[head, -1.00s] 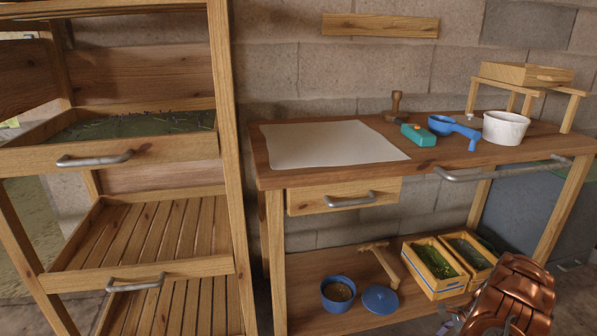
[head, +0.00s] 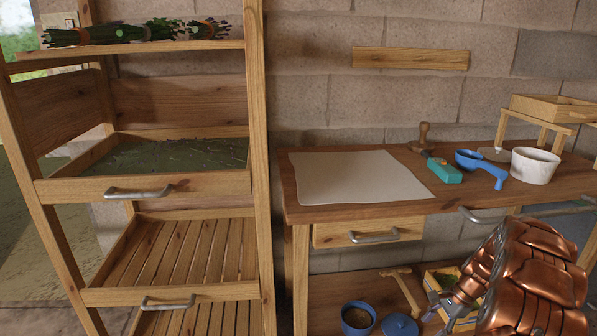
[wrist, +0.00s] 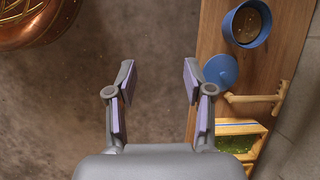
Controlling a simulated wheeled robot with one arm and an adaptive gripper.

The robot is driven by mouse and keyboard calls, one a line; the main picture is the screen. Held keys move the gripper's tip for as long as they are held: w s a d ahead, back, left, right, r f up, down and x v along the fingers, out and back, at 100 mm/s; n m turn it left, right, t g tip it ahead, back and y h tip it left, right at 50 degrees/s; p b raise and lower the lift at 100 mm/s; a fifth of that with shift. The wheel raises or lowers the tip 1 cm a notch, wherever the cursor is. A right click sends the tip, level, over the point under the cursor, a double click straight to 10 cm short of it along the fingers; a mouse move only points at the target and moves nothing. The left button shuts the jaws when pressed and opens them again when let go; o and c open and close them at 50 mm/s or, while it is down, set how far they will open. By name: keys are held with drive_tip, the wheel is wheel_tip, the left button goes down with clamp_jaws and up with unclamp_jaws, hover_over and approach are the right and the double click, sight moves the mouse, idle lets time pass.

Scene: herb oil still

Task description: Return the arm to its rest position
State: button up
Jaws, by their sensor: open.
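My gripper (wrist: 160,82) is open and empty in the wrist view, its two purple-padded fingers apart over bare floor beside the bench's lower shelf (wrist: 212,40). In the head view my gripper (head: 440,306) shows small at the lower right, in front of the lower shelf, partly hidden by my copper-coloured arm. Nothing is between the fingers.
A blue pot (wrist: 246,24), its blue lid (wrist: 220,70), a wooden mallet (wrist: 256,97) and a yellow crate (wrist: 241,127) lie right of the gripper. A copper vessel (wrist: 38,18) is at upper left. The slatted rack (head: 260,200) stands left of the bench (head: 300,212).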

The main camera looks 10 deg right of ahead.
drive_tip(key=s+a+r+n+g+p, duration=0.1)
drive_tip(key=s+a+r+n+p, duration=0.25)
drive_tip(key=a+r, duration=0.5)
drive_tip(key=s+a+r+n+h+p, duration=0.15)
drive_tip(key=a+r+p, duration=0.3)
drive_tip(key=r, duration=0.65)
drive_tip(key=s+a+r+n+g+p, duration=0.1)
drive_tip(key=s+a+r+n+p, duration=0.25)
drive_tip(key=a+r, duration=0.5)
drive_tip(key=s+a+r+n+h+p, duration=0.1)
drive_tip(key=s+a+r+n+p, duration=0.2)
drive_tip(key=s+r+p, duration=0.4)
drive_tip(key=s+a+r+n+h+p, duration=0.2)
drive_tip(key=s+a+r+n+p, duration=0.2)
drive_tip(key=s+r+p, duration=0.4)
drive_tip(key=s+r+n, duration=0.1)
drive_tip(key=s+r, duration=0.6)
drive_tip(key=s, duration=0.2)
drive_tip(key=shift+s+n+g, duration=0.2)
drive_tip(key=shift+n+g, duration=0.1)
drive_tip(key=shift+n, duration=0.05)
drive_tip(key=shift+a, duration=0.1)
drive_tip(key=shift+c, duration=0.4)
